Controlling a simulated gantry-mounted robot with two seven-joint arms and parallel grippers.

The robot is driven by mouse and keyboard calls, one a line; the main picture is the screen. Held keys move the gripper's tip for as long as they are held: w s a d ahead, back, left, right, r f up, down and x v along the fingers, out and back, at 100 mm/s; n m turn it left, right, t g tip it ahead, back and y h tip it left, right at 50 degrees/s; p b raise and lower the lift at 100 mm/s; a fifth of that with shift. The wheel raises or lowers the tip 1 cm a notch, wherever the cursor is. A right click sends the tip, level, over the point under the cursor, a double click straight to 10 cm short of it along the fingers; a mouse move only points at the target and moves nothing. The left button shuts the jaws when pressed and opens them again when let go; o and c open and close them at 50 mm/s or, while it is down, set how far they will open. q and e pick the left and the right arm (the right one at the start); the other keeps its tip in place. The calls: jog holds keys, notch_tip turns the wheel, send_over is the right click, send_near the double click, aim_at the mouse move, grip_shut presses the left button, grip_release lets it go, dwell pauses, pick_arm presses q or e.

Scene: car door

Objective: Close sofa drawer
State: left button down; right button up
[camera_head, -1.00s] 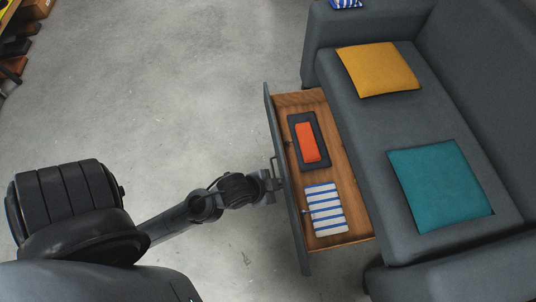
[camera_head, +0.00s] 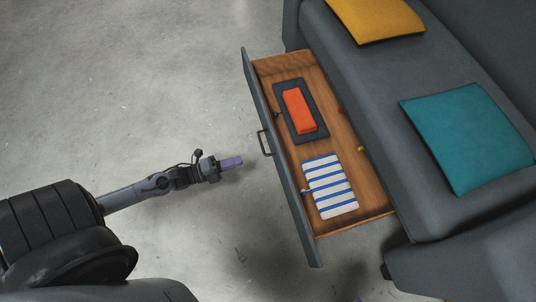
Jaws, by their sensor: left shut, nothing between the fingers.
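The sofa (camera_head: 370,130) is dark grey and stands at the right of the head view. Its wooden drawer (camera_head: 345,135) is pulled out to the left from under the seat. The drawer's grey front panel (camera_head: 285,165) carries a dark bar handle (camera_head: 264,142). My left gripper (camera_head: 238,161) is shut and empty, a short way left of the drawer front and apart from the handle. Its fingertips look purple and point right, toward the front panel. My right gripper is not in view.
In the drawer lie an orange block (camera_head: 298,110) on a dark flat item (camera_head: 316,133) and a blue-and-white striped cloth (camera_head: 330,187). Yellow (camera_head: 375,18) and teal (camera_head: 468,138) cushions rest on the seat. The concrete floor (camera_head: 150,90) left of the drawer is clear.

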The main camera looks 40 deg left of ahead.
pick_arm(q)
notch_tip(320, 180, down, 2)
jog(key=a+b, duration=0.1)
jog(key=b, duration=0.6)
send_near(277, 151)
jog(key=shift+m, duration=0.3)
jog(key=x, duration=0.5)
jog(key=shift+w+d+r, duration=0.1)
jog(key=shift+w+d, duration=0.05)
jog(key=shift+w, duration=0.15)
jog(key=shift+w+d+r+b, duration=0.15)
jog(key=shift+w+d+b, duration=0.15)
jog(key=shift+w+b, duration=0.15)
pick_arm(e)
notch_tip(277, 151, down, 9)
pick_arm(q)
jog(key=shift+w, duration=0.1)
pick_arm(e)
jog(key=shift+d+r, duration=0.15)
